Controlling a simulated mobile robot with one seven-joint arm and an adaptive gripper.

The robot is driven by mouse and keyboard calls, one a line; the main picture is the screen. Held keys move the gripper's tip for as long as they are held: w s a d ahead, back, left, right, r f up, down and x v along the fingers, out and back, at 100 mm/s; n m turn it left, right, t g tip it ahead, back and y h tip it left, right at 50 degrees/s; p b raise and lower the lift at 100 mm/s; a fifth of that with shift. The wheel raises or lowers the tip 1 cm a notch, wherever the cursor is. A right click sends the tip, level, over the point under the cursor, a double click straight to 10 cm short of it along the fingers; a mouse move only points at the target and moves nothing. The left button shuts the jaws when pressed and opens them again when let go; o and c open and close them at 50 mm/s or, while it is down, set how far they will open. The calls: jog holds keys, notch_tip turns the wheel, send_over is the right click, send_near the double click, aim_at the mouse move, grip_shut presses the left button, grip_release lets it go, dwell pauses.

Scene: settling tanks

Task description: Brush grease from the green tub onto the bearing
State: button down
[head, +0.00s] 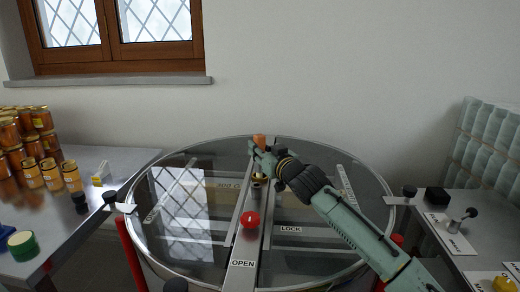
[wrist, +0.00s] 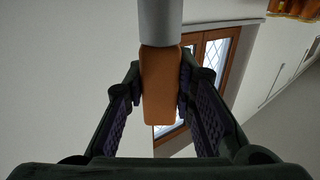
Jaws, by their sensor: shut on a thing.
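My gripper (head: 262,152) is over the middle of the round glass-topped tank, towards its far side. It is shut on the orange-brown handle of a brush (head: 259,139). In the wrist view the handle (wrist: 160,90) sits between both finger pads, and a grey cylindrical part (wrist: 160,22) extends from it. The bristles are out of sight. A green tub (head: 21,245) stands on the left table near its front edge. A small brass and dark round part (head: 259,180), which looks like the bearing, sits on the tank's central bar just below my gripper in the picture.
A red knob (head: 250,219) stands on the central bar near the OPEN and LOCK labels. Amber jars (head: 51,174) crowd the left table. The right table (head: 452,205) holds a small lever and a black block.

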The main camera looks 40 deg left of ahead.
jog(key=shift+w+a, duration=0.4)
jog(key=shift+w, duration=0.25)
jog(key=shift+s+d+f, duration=0.1)
jog(key=shift+s, duration=0.05)
jog(key=shift+s+d, duration=0.25)
jog(key=shift+s, duration=0.2)
jog(key=shift+s, duration=0.1)
jog(key=shift+w+a, duration=0.15)
jog(key=shift+w, duration=0.2)
jog(key=shift+r, duration=0.2)
jog(key=shift+r, duration=4.4)
